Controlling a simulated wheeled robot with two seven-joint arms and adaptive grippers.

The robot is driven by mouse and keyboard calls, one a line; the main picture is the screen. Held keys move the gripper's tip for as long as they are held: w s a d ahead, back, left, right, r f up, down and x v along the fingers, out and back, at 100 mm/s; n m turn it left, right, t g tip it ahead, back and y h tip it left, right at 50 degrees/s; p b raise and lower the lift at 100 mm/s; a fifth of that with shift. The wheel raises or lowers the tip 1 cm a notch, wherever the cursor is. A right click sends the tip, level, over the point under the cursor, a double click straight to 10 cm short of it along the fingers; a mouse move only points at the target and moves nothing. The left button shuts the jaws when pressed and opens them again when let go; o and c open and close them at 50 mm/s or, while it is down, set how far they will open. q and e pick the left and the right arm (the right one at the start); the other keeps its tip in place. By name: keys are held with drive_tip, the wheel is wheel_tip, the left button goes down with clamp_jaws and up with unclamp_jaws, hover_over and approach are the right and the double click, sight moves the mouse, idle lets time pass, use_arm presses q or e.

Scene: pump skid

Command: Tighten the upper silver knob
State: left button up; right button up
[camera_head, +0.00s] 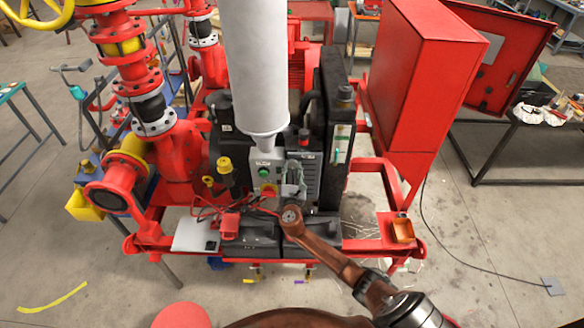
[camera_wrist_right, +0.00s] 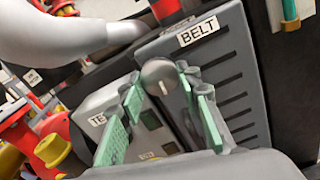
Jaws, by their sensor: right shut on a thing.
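The upper silver knob (camera_wrist_right: 158,76) is a round grey knob with a pale line across its face, below the BELT label in the right wrist view. The green fingers of my right gripper (camera_wrist_right: 159,84) stand on either side of it, shut on it. In the head view my right gripper (camera_head: 293,178) is small, at the front of the grey control box (camera_head: 262,172); the knob is hidden or too small to make out there. My left gripper is not in view.
A large white cylinder (camera_head: 255,60) hangs close above the control box. A red cabinet (camera_head: 425,75) stands to the right, and red pipework (camera_head: 180,150) to the left. Black boxes (camera_head: 250,237) sit in front. A dark panel with the BELT label (camera_wrist_right: 198,32) is beside the knob.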

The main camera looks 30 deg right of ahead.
drive_tip(key=shift+a+f, duration=0.1)
drive_tip(key=o, duration=1.2)
drive_tip(key=v, duration=1.2)
